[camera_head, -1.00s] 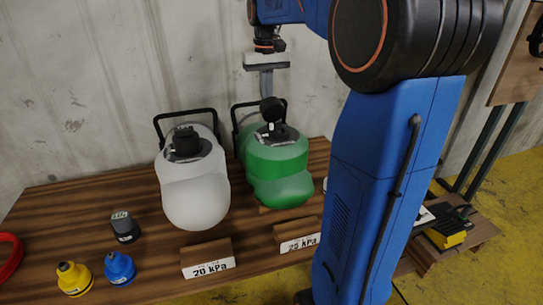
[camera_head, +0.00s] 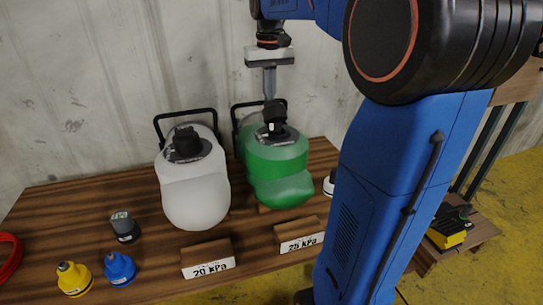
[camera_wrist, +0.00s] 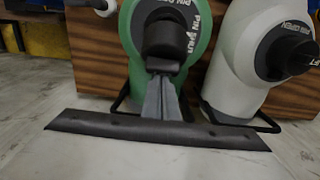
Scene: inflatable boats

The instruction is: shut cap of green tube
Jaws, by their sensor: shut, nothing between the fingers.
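The green tube (camera_head: 280,163) lies on the wooden table, leaning toward the wall, with a grey valve plate on top. Its black cap (camera_head: 275,113) stands over the valve, and whether it is fully seated cannot be told. In the wrist view the cap (camera_wrist: 165,40) is a dark cylinder in front of the plate on the green tube (camera_wrist: 133,27). My gripper (camera_head: 270,97) points down just above and behind the cap. Its shut grey fingers (camera_wrist: 162,80) are at or very near the cap; contact is unclear.
A white tube (camera_head: 195,190) with a black cap stands to the left. Yellow (camera_head: 74,279), blue (camera_head: 120,268) and dark (camera_head: 124,227) fittings sit at the left. The wall is close behind.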

